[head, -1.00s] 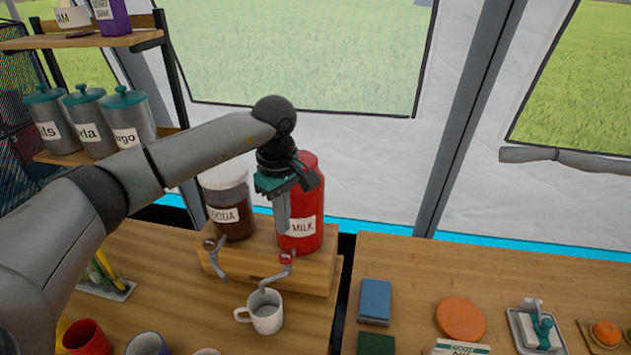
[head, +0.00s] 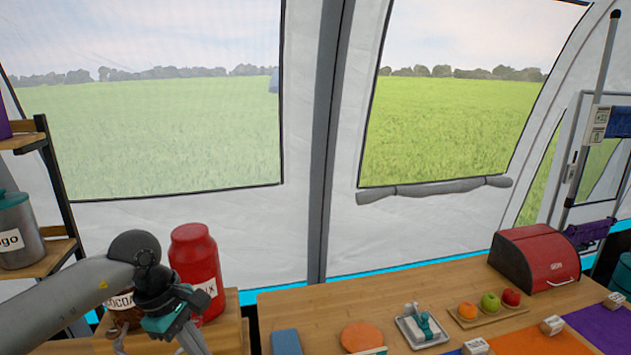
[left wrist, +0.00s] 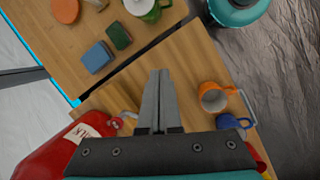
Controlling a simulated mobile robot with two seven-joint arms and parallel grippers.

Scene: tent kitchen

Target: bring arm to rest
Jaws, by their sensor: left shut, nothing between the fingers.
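My left gripper (head: 190,338) is at the lower left of the head view, just in front of the red milk canister (head: 196,270) and the cocoa jar (head: 124,308). My arm hides part of the cocoa jar. The fingertips run close to the bottom edge of the head view. In the left wrist view the gripper's two fingers (left wrist: 158,85) lie together, empty, above the wooden counter (left wrist: 190,60). The red milk canister (left wrist: 62,150) shows at the lower left there. My right gripper is in neither view.
The wrist view shows an orange mug (left wrist: 214,97), a blue mug (left wrist: 232,122) and a blue box (left wrist: 97,57). The right counter (head: 300,300) holds a butter dish (head: 420,326), fruit on a tray (head: 490,307) and a red bread box (head: 536,260). A shelf (head: 50,260) stands left.

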